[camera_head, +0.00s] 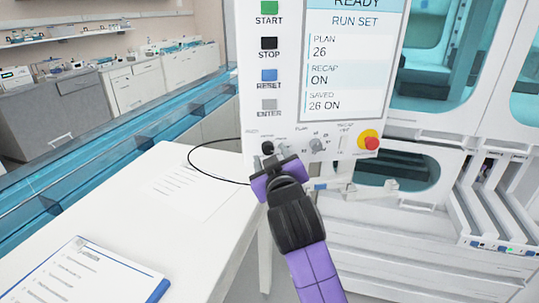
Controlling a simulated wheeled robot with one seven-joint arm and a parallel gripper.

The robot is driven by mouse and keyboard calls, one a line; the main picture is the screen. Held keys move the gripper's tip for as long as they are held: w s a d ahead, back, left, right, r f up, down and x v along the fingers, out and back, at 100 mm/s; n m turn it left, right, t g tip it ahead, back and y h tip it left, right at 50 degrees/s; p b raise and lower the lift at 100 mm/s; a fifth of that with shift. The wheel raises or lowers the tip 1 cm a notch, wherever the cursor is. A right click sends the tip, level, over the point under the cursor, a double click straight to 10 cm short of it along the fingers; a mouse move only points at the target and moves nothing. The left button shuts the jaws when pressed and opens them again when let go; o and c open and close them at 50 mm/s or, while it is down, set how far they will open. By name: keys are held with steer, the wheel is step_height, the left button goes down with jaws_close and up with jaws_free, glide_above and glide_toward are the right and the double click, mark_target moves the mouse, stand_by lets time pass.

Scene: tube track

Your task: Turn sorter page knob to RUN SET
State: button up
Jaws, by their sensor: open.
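The sorter's control panel (290,125) stands upright in the middle of the view. Its screen (345,60) reads READY, RUN SET, PLAN 26, RECAP ON and SAVED 26 ON. A small dark knob (267,147) sits at the panel's lower left, under a tiny label that seems to read PAGE. Its pointer direction is too small to tell. My gripper (272,164) is open just below and in front of this knob and overlaps its lower edge in the picture. I cannot tell whether they touch. The jaws' inner sides are mostly hidden by my wrist.
A grey PLAN knob (316,145), a RECAP switch (343,141) and a red stop button (369,140) lie to the right. START (268,8), STOP (268,43), RESET (268,75) and ENTER (269,105) buttons are above. A white table (150,220) with papers is at left.

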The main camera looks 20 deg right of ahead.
steer(key=v, duration=0.5)
steer(key=shift+s+b, duration=0.15)
steer(key=shift+b, duration=0.15)
step_height(320, 180, up, 5)
steer(key=a+t+y, duration=0.1)
steer(key=a+t, duration=0.1)
steer(key=s+d+f+m+g, duration=0.1)
steer(key=s+f, duration=0.7)
steer(key=s, duration=0.7)
steer(key=s+d+f+m+g+y, duration=0.1)
steer(key=s+f, duration=0.7)
steer(key=s, duration=0.8)
steer(key=s+d+f+g+y, duration=0.1)
steer(key=s+f, duration=0.6)
steer(key=s, duration=0.9)
steer(key=shift+f+m+g, duration=0.4)
